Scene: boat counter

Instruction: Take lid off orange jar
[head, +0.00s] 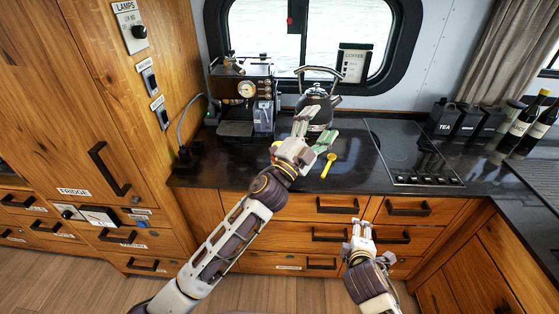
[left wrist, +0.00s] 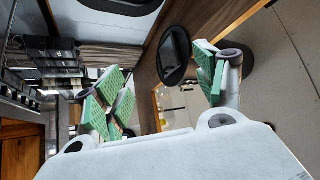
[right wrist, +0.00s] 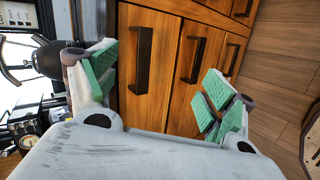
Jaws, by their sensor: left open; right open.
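I cannot make out an orange jar or its lid in any view; my left gripper and arm cover part of the counter in the head view. My left gripper (head: 316,129) is open and shows nothing between its green-padded fingers. It is over the counter, in front of the black kettle (head: 314,97). In the left wrist view its fingers (left wrist: 160,88) stand wide apart. My right gripper (head: 361,227) is open and empty, in front of the drawers and lower than the countertop. In the right wrist view its fingers (right wrist: 158,82) are apart, with drawer fronts beyond.
A yellow spoon (head: 328,165) lies on the dark countertop (head: 225,167), right of my left gripper. A coffee machine (head: 243,99) stands left of the kettle. A cooktop (head: 415,150), black canisters (head: 443,120) and dark bottles (head: 523,122) are to the right.

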